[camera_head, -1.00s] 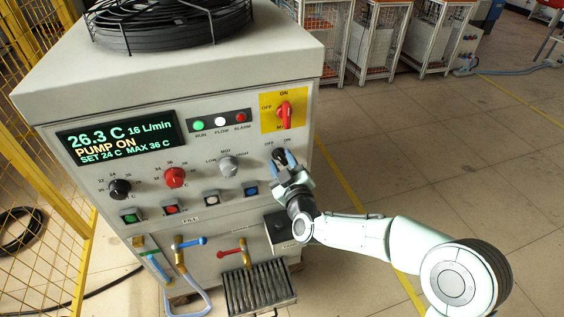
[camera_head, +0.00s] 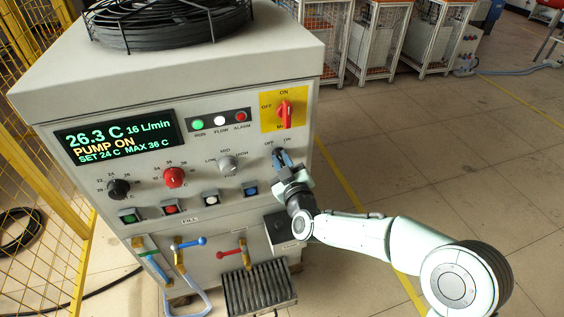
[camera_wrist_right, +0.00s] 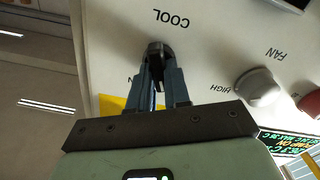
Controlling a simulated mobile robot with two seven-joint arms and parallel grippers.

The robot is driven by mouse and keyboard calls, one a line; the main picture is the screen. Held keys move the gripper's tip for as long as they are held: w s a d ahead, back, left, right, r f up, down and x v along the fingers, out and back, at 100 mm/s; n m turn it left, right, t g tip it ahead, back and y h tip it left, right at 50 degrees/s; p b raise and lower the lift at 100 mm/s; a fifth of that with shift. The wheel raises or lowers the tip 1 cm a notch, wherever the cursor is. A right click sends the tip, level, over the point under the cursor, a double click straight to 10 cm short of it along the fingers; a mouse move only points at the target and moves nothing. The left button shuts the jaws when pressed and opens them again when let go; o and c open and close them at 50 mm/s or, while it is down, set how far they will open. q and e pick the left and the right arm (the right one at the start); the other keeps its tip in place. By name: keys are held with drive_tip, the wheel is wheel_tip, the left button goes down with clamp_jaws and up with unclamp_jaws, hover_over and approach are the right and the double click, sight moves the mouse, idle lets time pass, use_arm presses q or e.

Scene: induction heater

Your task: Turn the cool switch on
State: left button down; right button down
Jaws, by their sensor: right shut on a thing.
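The cool switch (camera_wrist_right: 155,50) is a small black knob on the front panel, under the word COOL in the right wrist view. My right gripper (camera_wrist_right: 158,68) is shut on it, with a dark finger on each side. In the head view my right gripper (camera_head: 281,157) reaches the panel from the lower right, below the OFF and ON marks. The fingers hide most of the switch there, so I cannot tell its exact setting. My left gripper is not in view.
The display (camera_head: 118,138) reads PUMP ON. The red main switch (camera_head: 286,114) on its yellow plate sits just above my gripper. The grey fan knob (camera_head: 228,166) is to the left, with push buttons below. Open floor lies to the right of the cabinet.

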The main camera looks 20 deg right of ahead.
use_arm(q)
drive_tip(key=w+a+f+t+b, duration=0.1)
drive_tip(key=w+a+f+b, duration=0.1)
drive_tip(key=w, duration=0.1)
use_arm(e)
drive_tip(key=m, duration=0.3)
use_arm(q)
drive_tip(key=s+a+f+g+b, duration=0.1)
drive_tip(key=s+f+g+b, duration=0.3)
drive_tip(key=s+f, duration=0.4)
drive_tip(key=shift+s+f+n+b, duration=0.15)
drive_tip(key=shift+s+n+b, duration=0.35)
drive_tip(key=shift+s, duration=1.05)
use_arm(e)
drive_tip(key=shift+d+m, duration=0.15)
drive_tip(key=shift+m, duration=1.9)
drive_tip(key=shift+d+m, duration=0.1)
drive_tip(key=shift+m, duration=1.95)
drive_tip(key=c, duration=1.1)
unclamp_jaws()
